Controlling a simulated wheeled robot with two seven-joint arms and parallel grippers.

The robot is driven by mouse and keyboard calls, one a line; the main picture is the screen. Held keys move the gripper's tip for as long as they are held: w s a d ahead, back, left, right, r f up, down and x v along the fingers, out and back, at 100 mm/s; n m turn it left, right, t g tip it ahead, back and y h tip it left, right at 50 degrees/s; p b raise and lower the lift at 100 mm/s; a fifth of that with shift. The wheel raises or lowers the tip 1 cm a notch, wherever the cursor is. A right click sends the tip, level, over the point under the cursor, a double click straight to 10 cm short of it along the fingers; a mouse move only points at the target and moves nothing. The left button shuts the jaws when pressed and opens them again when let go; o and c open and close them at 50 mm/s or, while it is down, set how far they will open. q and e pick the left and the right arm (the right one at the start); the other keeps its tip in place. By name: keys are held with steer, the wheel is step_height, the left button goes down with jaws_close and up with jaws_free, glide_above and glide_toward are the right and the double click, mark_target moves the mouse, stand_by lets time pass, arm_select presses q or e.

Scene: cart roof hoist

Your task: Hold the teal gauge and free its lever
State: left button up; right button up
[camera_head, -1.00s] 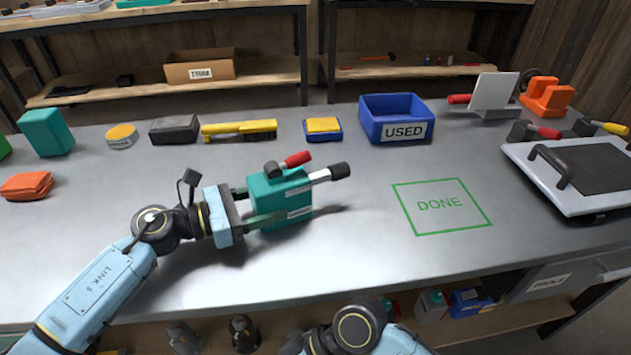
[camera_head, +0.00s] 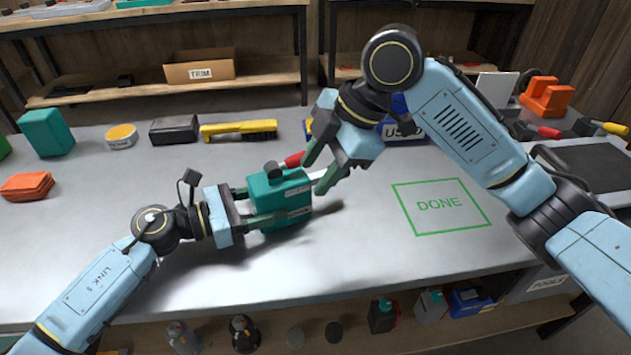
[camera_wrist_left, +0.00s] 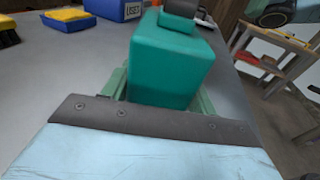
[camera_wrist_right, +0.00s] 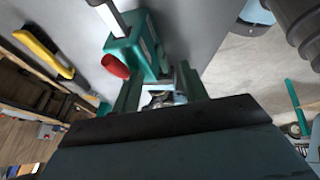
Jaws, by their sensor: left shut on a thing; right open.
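The teal gauge (camera_head: 280,196) stands upright on the grey bench. My left gripper (camera_head: 262,205) is shut on its body from the left. A red handle (camera_head: 294,159) and a pale bar (camera_head: 317,174) stick out from the gauge; I cannot tell which is the lever. My right gripper (camera_head: 315,172) is open beside the gauge's right side, its fingers near the red handle and pale bar. It hides the bar's dark end. In the right wrist view the red handle (camera_wrist_right: 116,66) and pale bar (camera_wrist_right: 107,16) lie left of the fingers, with no visible grip on either.
A green DONE square (camera_head: 440,206) is bare on the bench at right. My right arm partly hides the blue USED bin (camera_head: 402,131). A yellow brush (camera_head: 238,130), a dark block (camera_head: 174,130) and a round yellow-topped tin (camera_head: 121,136) stand along the back.

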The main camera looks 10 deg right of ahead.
mark_target(290, 164)
steer(key=w+d+r+t, duration=0.2)
steer(key=w+d+r, duration=0.1)
steer(key=w+r, duration=0.15)
steer(key=shift+m, duration=0.4)
steer(key=shift+a+r+x, duration=0.1)
steer(key=shift+a+x, duration=0.05)
steer(key=shift+x, duration=1.1)
steer(key=shift+a+r+x, duration=0.1)
steer(key=shift+a+x, duration=0.05)
steer(key=shift+x, duration=1.15)
steer(key=shift+a+x, duration=0.15)
steer(key=shift+x, duration=1.1)
steer(key=c, duration=0.6)
steer(key=shift+c, duration=0.2)
steer(key=shift+r, duration=0.2)
